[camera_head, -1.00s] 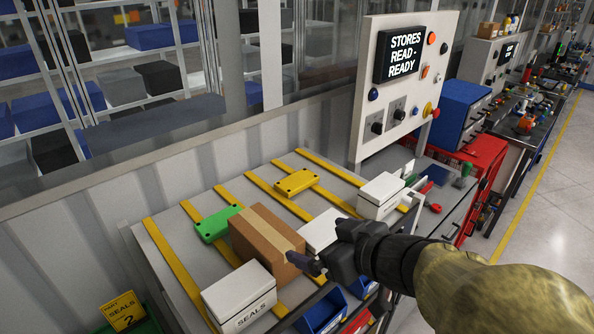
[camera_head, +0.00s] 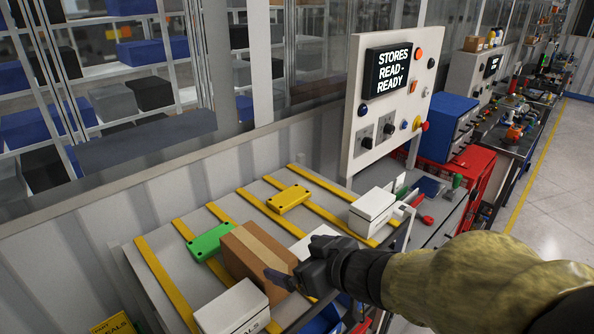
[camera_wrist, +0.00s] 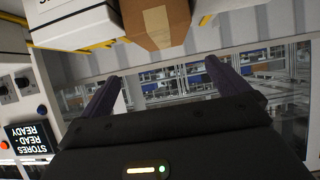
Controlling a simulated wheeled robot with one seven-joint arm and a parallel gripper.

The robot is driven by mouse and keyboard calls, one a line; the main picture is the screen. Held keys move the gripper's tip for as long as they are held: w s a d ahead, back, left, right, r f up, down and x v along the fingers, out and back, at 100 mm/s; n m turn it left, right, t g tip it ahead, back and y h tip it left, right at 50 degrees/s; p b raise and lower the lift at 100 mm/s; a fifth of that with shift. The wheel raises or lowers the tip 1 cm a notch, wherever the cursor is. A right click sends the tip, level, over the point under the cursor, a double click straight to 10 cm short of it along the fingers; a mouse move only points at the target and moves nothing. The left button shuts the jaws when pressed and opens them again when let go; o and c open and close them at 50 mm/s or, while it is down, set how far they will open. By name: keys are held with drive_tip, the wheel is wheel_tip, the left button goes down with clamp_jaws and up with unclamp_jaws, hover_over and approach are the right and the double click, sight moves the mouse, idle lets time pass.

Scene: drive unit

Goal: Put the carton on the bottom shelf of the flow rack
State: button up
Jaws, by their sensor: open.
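The brown carton (camera_head: 257,254) with a lighter tape strip sits on the top surface of the flow rack (camera_head: 165,246), between a green part and white boxes. My gripper (camera_head: 284,275) is at the carton's right front side in the head view. Its fingers are open and hold nothing. In the wrist view the carton (camera_wrist: 157,22) is at the top, just beyond the space between the open fingertips (camera_wrist: 163,62). I cannot tell whether a finger touches it. The bottom shelf of the rack is hidden below the front edge.
A white box (camera_head: 232,309) stands in front of the carton; another white box (camera_head: 373,210) stands to the right. A green part (camera_head: 211,241) and a yellow part (camera_head: 289,198) lie on the striped surface. A control panel (camera_head: 390,95) rises behind.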

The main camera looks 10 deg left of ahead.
sight(282, 267)
drive_tip(key=p+x, duration=0.5)
drive_tip(key=p, duration=0.1)
drive_tip(key=shift+w+a+f, duration=0.1)
drive_tip(key=shift+a+f, duration=0.05)
drive_tip(key=shift+a, duration=0.25)
drive_tip(key=shift+w+a+f+b, duration=0.6)
drive_tip(key=shift+a+f+b, duration=0.05)
drive_tip(key=shift+f+b, duration=0.15)
drive_tip(key=shift+w+a, duration=0.2)
drive_tip(key=shift+s+d, duration=0.1)
